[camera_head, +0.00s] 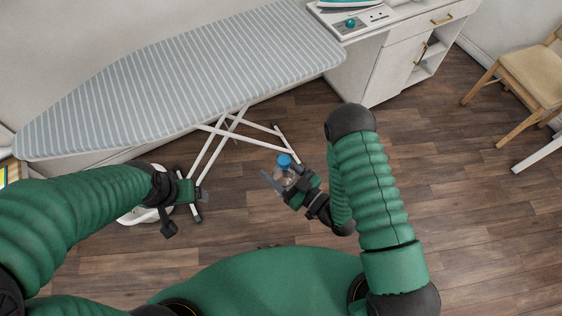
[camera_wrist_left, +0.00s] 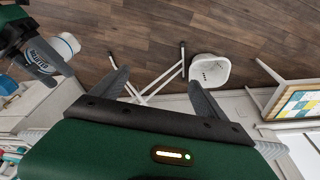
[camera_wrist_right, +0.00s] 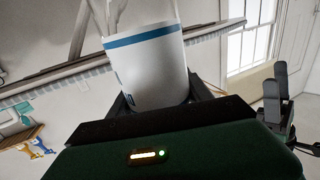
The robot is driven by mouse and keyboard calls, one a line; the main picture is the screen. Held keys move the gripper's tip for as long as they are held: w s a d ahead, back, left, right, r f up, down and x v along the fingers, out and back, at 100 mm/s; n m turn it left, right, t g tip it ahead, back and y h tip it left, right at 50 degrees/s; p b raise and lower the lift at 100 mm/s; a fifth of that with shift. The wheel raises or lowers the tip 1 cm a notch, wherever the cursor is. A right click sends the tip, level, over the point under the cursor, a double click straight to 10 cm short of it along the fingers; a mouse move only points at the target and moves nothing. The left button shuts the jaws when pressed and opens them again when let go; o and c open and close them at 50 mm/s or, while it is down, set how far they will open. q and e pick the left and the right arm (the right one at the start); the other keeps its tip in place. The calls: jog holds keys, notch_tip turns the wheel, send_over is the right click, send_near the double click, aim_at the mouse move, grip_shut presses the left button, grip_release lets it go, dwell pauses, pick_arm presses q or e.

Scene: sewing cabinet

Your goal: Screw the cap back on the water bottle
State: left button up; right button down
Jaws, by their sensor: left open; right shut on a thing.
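The water bottle (camera_head: 286,177) is held upright or nearly so, in the air in front of the ironing board, with a blue top (camera_head: 284,160) uppermost. My right gripper (camera_head: 286,188) is shut around its body. The right wrist view shows a white cylinder with a blue band (camera_wrist_right: 150,70) between the fingers. In the left wrist view the bottle (camera_wrist_left: 42,58) is at the upper left, with lettering on its side. My left gripper (camera_head: 188,210) is open and empty, left of the bottle and apart from it. I cannot tell whether the blue top is a seated cap.
A striped ironing board (camera_head: 180,70) stretches across the back on crossed white legs (camera_head: 225,135). A white bin (camera_head: 140,213) is on the floor behind my left gripper. A white cabinet (camera_head: 380,65) and a chair (camera_head: 535,75) stand right. Open floor lies between my grippers.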

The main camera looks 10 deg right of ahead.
pick_arm(q)
jog(key=shift+c, duration=1.1)
jog(key=w+d+m, duration=0.1)
jog(key=d, duration=0.1)
jog(key=w+d+m, duration=0.1)
jog(key=d, duration=0.1)
jog(key=w+d+r+m+g, duration=0.1)
jog(key=d, duration=0.1)
jog(key=shift+w+r, duration=0.1)
jog(key=shift+w, duration=0.05)
jog(key=c, duration=0.6)
jog(key=w+d+r+m, duration=0.1)
jog(key=d+r+m, duration=0.1)
jog(key=d, duration=0.4)
jog(key=w+d+r+m+g, duration=0.1)
jog(key=d+r+m, duration=0.1)
jog(key=d+r, duration=0.2)
jog(key=w+d+r+m, duration=0.2)
jog(key=d+r, duration=0.1)
jog(key=d, duration=0.7)
jog(key=shift+g, duration=0.3)
jog(key=shift+f, duration=0.1)
